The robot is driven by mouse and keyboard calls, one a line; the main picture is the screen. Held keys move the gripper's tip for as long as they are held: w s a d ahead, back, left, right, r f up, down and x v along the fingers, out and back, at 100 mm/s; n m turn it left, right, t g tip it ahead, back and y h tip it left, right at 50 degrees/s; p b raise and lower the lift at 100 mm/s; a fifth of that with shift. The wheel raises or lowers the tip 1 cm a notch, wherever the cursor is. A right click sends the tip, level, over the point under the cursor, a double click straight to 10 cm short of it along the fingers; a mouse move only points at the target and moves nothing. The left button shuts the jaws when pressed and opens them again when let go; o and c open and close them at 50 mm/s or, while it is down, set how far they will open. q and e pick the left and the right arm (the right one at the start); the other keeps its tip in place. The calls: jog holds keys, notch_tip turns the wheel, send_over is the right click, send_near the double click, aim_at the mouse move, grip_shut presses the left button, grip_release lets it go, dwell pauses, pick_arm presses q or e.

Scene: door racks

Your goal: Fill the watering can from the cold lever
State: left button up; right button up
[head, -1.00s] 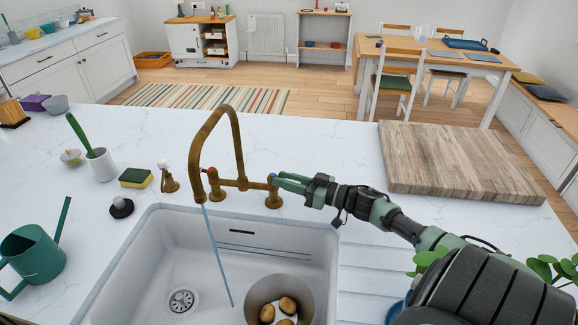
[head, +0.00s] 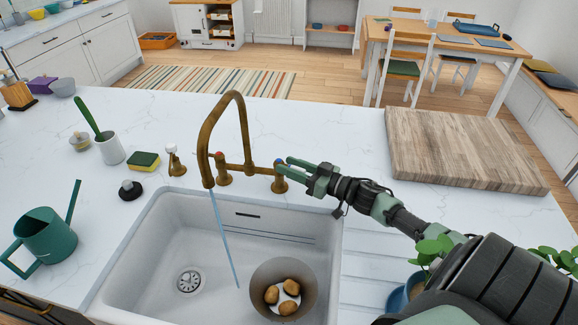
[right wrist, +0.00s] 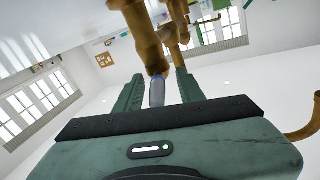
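The green watering can (head: 48,238) stands upright on the counter left of the sink, its spout pointing up and right. The brass tap (head: 212,135) has a red-marked lever (head: 222,170) and a blue-marked cold lever (head: 280,180). A thin stream of water (head: 224,240) runs from its spout into the sink. My right gripper (head: 287,163) is at the cold lever. My left gripper is out of view.
The white sink (head: 150,265) holds a grey bowl (head: 310,295) of potatoes, right of the stream. A sponge (head: 144,161), a black plug-like knob (head: 131,189) and a brush pot (head: 111,149) stand left of the tap. A wooden board (head: 460,150) lies at the right.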

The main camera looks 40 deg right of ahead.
jog(key=b+v, duration=0.1)
jog(key=v, duration=0.6)
